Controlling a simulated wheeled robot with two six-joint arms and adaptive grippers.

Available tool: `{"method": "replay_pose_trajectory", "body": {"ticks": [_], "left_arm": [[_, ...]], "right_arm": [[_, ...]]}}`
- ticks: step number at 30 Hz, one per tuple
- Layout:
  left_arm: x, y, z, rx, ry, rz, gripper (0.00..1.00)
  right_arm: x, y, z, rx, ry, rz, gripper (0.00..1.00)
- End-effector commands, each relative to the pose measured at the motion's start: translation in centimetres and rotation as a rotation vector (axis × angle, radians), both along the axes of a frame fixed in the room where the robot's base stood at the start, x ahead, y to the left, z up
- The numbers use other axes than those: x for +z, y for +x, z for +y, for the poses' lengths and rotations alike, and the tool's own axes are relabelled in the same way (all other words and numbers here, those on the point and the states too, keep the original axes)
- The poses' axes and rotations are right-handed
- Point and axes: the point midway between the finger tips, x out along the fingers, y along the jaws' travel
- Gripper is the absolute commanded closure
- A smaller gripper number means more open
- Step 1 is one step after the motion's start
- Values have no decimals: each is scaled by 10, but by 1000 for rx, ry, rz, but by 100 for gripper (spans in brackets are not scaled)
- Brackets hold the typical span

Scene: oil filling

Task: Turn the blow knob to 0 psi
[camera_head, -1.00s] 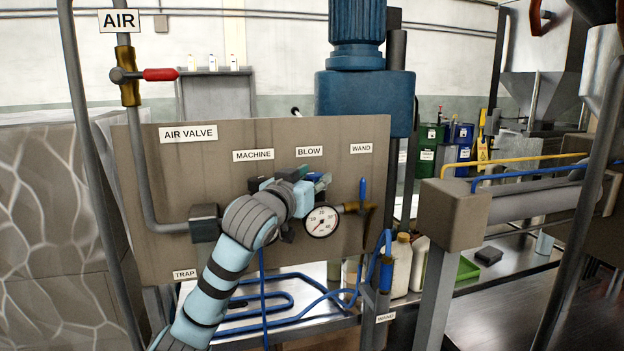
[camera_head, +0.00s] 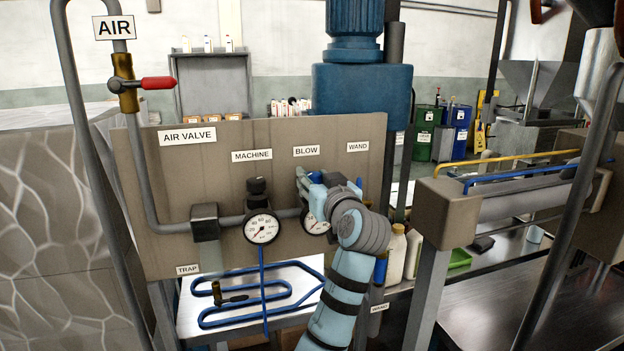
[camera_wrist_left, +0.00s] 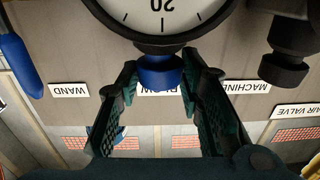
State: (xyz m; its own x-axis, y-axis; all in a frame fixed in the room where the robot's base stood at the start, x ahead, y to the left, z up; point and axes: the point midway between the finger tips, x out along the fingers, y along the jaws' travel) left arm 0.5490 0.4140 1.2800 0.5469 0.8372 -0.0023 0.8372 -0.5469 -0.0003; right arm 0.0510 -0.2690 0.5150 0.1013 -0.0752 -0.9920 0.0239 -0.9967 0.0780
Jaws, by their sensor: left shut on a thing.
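The blow knob (camera_wrist_left: 160,72) is a round blue knob beside its gauge (camera_wrist_left: 165,15), whose face shows a 20 in the upside-down left wrist view. My left gripper (camera_wrist_left: 159,68) has one dark green finger on each side of the knob and is shut on it. In the head view my left gripper (camera_head: 316,182) is just below the BLOW label (camera_head: 306,150), and my wrist hides most of the knob. The blow gauge (camera_head: 314,223) is partly covered by my arm, and its needle reading cannot be made out. My right gripper is not in view.
The machine gauge (camera_head: 261,227) and its black knob (camera_head: 257,186) are just left of my gripper. The red-handled air valve (camera_head: 158,83) is at upper left. The brown panel (camera_head: 222,165) backs everything. Blue hose (camera_head: 240,316) lies on the shelf below.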

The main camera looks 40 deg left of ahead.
Motion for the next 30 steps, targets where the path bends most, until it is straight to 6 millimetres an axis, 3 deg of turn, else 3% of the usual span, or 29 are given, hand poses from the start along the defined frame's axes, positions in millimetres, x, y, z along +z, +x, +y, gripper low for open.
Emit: {"method": "replay_pose_trajectory", "body": {"ticks": [12, 27, 28, 30], "left_arm": [[0, 3, -1, 188, 2, -2, 94], [1, 2, 0, 212, 2, -3, 94], [1, 2, 0, 212, 2, -3, 65], [1, 2, 0, 212, 2, -3, 54]], "right_arm": [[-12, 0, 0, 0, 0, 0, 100], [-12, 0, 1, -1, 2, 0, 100], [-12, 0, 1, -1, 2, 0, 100], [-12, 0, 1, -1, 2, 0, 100]]}}
